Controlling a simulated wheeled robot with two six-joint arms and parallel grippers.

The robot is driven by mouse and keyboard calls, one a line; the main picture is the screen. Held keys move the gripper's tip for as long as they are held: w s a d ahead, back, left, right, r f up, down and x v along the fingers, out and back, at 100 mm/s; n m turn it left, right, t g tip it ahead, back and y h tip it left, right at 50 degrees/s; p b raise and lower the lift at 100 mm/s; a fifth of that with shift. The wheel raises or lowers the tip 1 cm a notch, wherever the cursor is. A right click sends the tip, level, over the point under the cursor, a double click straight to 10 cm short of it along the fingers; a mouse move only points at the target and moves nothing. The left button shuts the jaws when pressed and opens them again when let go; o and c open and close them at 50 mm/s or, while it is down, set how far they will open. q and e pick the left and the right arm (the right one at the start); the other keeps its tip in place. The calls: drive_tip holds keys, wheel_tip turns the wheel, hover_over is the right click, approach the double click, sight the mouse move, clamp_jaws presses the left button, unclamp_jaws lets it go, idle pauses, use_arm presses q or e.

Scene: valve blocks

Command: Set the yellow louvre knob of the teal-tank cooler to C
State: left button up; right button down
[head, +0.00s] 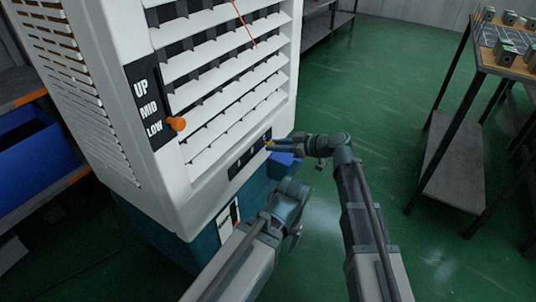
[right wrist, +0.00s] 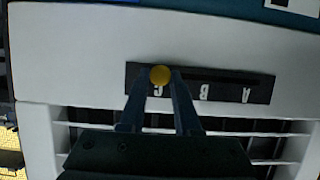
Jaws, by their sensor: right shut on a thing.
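The teal-tank cooler has a white louvred body (head: 215,170) and a teal lower tank (head: 160,235). Its yellow louvre knob (head: 268,143) sits at the right part of a dark lettered strip (head: 243,160) below the slats. In the right wrist view, turned upside down, the yellow knob (right wrist: 160,75) is at the left part of the strip, over the C and partly covering it; B and A (right wrist: 246,95) lie to its right. My right gripper (head: 272,144) is shut on the knob. My left gripper (head: 294,238) hangs low near the tank; its fingers are unclear.
An orange knob (head: 176,123) stands beside the UP/MID/LOW panel (head: 148,103). A blue bin (head: 35,155) is on shelving at the left. A workbench (head: 508,65) with metal blocks stands at the right. The green floor (head: 390,75) between is clear.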

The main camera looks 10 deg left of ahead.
drive_tip(key=shift+w+d, duration=0.15)
drive_tip(key=shift+w, duration=0.15)
drive_tip(key=c, duration=0.6)
unclamp_jaws()
drive_tip(key=shift+p+v, duration=2.65)
drive_tip(key=shift+v, duration=4.25)
